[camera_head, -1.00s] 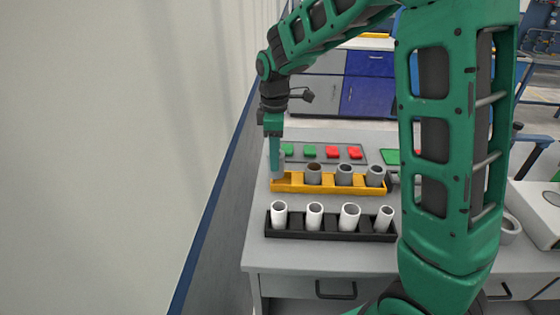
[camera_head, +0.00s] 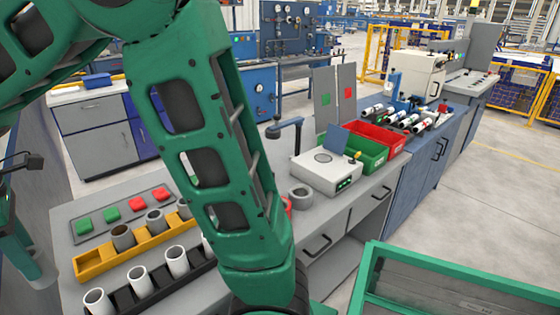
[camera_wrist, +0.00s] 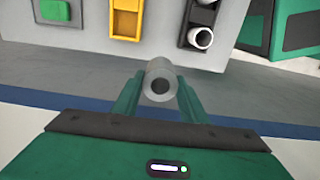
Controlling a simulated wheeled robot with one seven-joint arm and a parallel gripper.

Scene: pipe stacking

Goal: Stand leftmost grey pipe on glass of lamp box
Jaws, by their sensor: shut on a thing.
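My gripper (camera_wrist: 160,95) is shut on a grey pipe (camera_wrist: 161,72), whose open end faces the wrist camera. In the head view the gripper is at the left edge, and the lower part of the pipe (camera_head: 42,274) shows below it, beyond the rack's left end. The yellow rack (camera_head: 92,266) has an empty leftmost slot, with several grey pipes (camera_head: 154,221) in its other slots. The lamp box (camera_head: 327,178) is a pale box with a round glass (camera_head: 323,157) on top, right of my arm. Nothing stands on the glass.
A black rack (camera_head: 120,301) holds white pipes. A grey ring (camera_head: 300,197) lies left of the lamp box. A dark post (camera_head: 296,137), green bin (camera_head: 364,155) and red bin (camera_head: 388,136) stand near the box.

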